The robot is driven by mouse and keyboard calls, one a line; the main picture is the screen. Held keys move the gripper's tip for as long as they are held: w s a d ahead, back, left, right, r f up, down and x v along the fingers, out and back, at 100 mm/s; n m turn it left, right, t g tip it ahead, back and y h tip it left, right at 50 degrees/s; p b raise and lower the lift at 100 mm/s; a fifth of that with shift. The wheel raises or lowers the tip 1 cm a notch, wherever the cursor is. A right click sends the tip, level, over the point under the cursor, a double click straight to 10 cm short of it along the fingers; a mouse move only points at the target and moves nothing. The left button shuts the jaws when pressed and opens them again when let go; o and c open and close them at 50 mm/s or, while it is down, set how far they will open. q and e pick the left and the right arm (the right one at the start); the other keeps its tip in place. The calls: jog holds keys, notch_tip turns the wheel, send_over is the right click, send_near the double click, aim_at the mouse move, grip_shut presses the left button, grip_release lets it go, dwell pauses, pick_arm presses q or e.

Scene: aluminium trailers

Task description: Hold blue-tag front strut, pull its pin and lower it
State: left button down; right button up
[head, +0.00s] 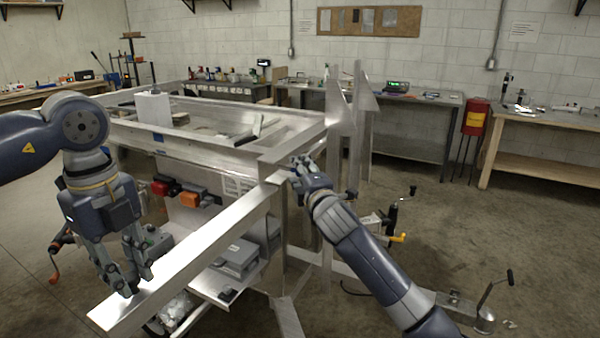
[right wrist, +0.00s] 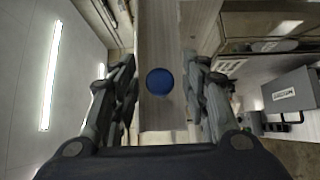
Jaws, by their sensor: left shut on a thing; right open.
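The front strut (head: 205,248) is a long bright aluminium beam running from the near left up to the trailer frame's corner. My left gripper (head: 132,278) is shut on the strut near its near end. My right gripper (head: 298,168) is at the far end of the strut, by the frame corner. In the right wrist view its fingers (right wrist: 160,100) are open, one on each side of a round blue piece (right wrist: 160,81) on a metal face. I cannot tell whether this blue piece is the tag or the pin's head. The pin's shaft is hidden.
The aluminium trailer frame (head: 225,152) stands behind the strut, with upright posts (head: 338,120) beside my right gripper. Red and orange lamps (head: 188,198) and a grey box (head: 236,258) are under the strut. The floor at the right (head: 520,240) is mostly clear.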

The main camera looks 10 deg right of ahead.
jog(key=shift+w, duration=0.25)
jog(key=shift+c, duration=0.4)
grip_shut()
pick_arm(q)
jog(key=shift+w+a, duration=0.1)
jog(key=shift+w, duration=0.05)
pick_arm(e)
jog(key=shift+s+d+f, duration=0.1)
jog(key=shift+s+d, duration=0.9)
jog(key=shift+d, duration=0.15)
jog(key=shift+c, duration=0.8)
grip_release()
jog(key=shift+d, duration=0.1)
jog(key=shift+o, duration=1.2)
jog(key=shift+s+d, duration=0.15)
jog(key=shift+s, duration=0.1)
